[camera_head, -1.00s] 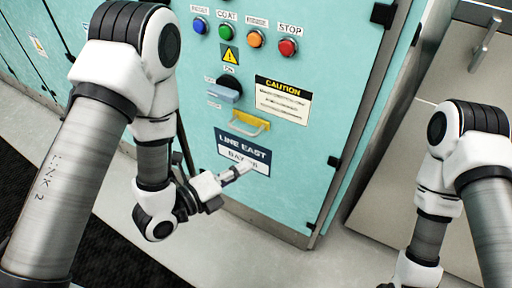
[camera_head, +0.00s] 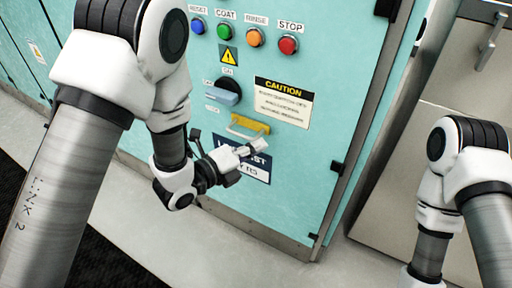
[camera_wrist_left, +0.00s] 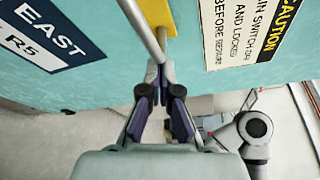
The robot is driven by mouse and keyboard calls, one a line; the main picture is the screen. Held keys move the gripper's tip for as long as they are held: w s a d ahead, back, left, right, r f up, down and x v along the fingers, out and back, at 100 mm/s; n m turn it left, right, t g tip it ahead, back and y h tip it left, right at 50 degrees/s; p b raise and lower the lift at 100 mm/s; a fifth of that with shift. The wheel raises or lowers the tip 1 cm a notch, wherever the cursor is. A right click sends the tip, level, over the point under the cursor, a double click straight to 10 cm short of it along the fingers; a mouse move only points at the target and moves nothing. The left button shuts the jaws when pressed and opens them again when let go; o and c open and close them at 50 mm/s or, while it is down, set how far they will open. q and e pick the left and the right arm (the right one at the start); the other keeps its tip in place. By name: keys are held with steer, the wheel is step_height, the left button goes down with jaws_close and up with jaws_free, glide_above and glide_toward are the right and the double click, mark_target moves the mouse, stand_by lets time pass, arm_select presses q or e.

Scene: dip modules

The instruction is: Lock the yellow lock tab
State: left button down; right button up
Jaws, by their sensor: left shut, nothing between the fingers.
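My left gripper (camera_head: 262,145) is shut and empty, just below the tab and in front of the dark label plate. In the left wrist view the yellow tab (camera_wrist_left: 156,16) and the bar (camera_wrist_left: 143,28) lie beyond the closed fingertips (camera_wrist_left: 160,68). The bar's lower end overlaps the fingertips; I cannot tell whether they touch. My right gripper is out of view.
The cabinet front (camera_head: 315,170) carries a row of buttons above, including the red stop button (camera_head: 288,45). A caution sign (camera_head: 284,101) is right of the tab. The LINE EAST plate (camera_head: 257,172) is below, partly hidden by my gripper. Grey floor lies in front.

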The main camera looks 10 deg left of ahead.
arm_select(q)
steer(key=a, duration=0.1)
steer(key=w+a+b, duration=0.1)
steer(key=a, duration=0.1)
steer(key=shift+w+a+r, duration=0.1)
steer(key=shift+a, duration=0.05)
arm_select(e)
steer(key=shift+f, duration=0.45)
